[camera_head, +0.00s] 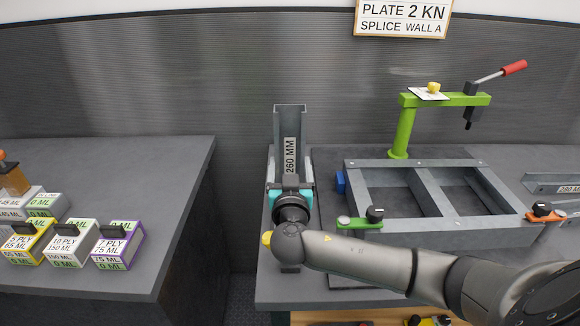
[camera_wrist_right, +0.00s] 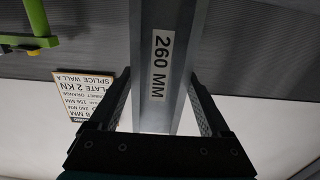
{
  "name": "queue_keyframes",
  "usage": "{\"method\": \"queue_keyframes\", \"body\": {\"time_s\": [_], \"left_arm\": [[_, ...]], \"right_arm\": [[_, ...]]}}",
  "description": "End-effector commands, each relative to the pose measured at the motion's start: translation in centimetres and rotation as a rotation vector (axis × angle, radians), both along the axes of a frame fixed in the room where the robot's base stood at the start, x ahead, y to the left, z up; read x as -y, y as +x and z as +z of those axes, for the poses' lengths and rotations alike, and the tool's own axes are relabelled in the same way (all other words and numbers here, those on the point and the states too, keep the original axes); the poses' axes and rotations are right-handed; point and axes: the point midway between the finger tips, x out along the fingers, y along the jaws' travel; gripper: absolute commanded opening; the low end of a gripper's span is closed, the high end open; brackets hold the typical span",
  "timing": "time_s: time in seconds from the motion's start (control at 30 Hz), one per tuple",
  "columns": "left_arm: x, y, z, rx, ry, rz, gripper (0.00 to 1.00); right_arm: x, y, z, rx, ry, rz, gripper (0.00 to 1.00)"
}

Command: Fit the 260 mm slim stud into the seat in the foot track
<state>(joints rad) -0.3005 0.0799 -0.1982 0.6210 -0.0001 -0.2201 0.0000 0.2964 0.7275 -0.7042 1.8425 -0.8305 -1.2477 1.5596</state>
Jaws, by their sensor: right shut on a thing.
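The 260 mm slim stud (camera_head: 290,122) is a grey metal channel with a white "260 MM" label, standing about upright near the left end of the right-hand bench. My right gripper (camera_head: 290,183) is shut on it below the label. In the right wrist view the stud (camera_wrist_right: 176,20) runs between the two fingers. A grey metal frame (camera_head: 440,232) lies on the bench to the right of the stud, apart from it; its front rail may be the foot track. I cannot make out the seat. The stud's lower end is hidden behind my gripper and wrist. My left gripper is not in view.
A green clamp (camera_head: 360,223) and an orange clamp (camera_head: 546,212) sit at the frame's front. A green post with an arm (camera_head: 445,99) and red-handled lever stands behind it. Another 260 mm piece (camera_head: 550,186) lies at right. Labelled boxes (camera_head: 70,242) stand on the left bench, across a gap.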

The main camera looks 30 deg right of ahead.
Motion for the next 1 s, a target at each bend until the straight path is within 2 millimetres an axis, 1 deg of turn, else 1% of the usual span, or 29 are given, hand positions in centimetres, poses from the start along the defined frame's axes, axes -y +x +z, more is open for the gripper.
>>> {"method": "queue_keyframes", "body": {"time_s": [0.27,0.5,1.0], "left_arm": [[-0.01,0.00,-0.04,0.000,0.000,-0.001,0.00],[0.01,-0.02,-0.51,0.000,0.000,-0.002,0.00],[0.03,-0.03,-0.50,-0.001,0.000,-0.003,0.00]], "right_arm": [[0.02,0.03,0.09,0.002,0.000,-0.001,0.13],[0.02,0.01,0.00,0.003,0.001,-0.002,0.13],[0.03,0.03,0.09,0.003,-0.001,-0.001,0.13]]}}
